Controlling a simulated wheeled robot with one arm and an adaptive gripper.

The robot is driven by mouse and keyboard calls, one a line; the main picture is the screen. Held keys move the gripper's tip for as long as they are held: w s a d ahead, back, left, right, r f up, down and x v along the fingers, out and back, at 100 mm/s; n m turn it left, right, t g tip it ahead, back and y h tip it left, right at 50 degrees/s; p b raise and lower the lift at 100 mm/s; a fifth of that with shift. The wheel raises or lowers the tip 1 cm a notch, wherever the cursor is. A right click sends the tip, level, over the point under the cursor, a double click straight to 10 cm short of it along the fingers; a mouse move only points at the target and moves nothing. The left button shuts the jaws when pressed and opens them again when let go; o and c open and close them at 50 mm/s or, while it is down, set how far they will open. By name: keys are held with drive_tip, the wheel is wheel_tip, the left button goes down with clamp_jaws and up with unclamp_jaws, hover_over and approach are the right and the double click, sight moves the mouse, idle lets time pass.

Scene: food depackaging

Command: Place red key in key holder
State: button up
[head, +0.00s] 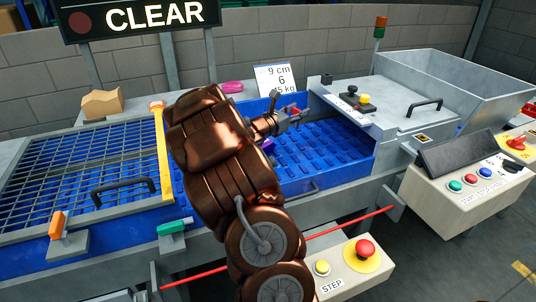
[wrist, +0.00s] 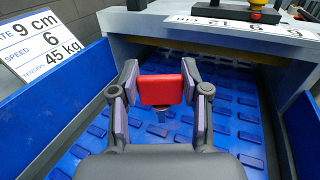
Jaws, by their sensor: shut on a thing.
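My gripper (head: 290,119) is shut on the red key (wrist: 162,90), with one finger on each side of its block-shaped head in the wrist view. A narrow grey shank shows below the red head. The key shows only as a small red patch in the head view (head: 293,111). My gripper is above the blue ribbed conveyor belt (wrist: 235,120), in front of the machine's metal hood. No part is clearly recognisable as the key holder.
A sign reading 9 cm, 6, 45 kg (head: 274,79) stands behind the belt. A control panel (head: 470,190) is at right, and a STEP box (head: 345,277) with a red button is in front. My arm hides part of the conveyor.

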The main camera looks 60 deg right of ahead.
drive_tip(key=shift+f, duration=4.85)
drive_tip(key=shift+f, duration=0.15)
drive_tip(key=o, duration=1.1)
drive_tip(key=shift+o, duration=0.2)
